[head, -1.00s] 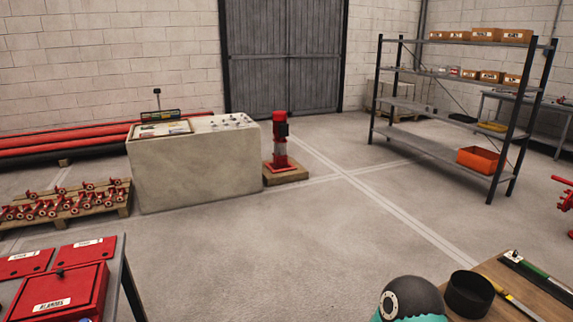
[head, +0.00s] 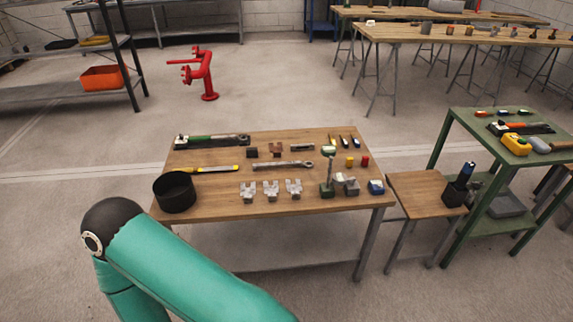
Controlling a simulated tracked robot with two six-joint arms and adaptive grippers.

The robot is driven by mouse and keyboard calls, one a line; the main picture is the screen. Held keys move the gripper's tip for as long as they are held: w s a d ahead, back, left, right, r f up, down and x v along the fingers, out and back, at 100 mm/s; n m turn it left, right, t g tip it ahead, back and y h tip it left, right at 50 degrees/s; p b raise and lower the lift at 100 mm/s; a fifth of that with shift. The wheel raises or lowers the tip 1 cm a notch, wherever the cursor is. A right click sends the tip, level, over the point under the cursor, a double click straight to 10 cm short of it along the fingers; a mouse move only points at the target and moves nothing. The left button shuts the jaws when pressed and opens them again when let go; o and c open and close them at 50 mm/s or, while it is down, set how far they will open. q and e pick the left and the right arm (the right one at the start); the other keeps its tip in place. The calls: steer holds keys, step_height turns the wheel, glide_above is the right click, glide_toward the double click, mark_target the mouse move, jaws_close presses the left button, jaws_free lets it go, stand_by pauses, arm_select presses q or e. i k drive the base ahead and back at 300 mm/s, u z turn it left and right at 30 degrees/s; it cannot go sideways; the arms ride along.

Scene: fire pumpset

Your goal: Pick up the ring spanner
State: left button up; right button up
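A silver spanner (head: 282,165) lies flat across the middle of the wooden table (head: 225,208) in the head view. Its right end looks like a ring; the shape of its left end is too small to tell. I take it to be the ring spanner. One of my teal arms crosses the lower left, in front of the table and apart from the spanner. Neither of my grippers is in view.
A black round pot (head: 175,192) stands at the table's left front corner. A yellow-handled tool (head: 212,169) lies left of the spanner. Grey notched blocks (head: 271,190) stand in front of it. A small wooden stand (head: 415,202) adjoins the right.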

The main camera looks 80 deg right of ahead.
mark_target(300, 163)
steer(key=i, duration=0.25)
steer(key=z, duration=3.05)
steer(key=k, duration=0.55)
steer(key=z, duration=0.35)
steer(key=i, duration=1.6)
steer(key=u, duration=0.35)
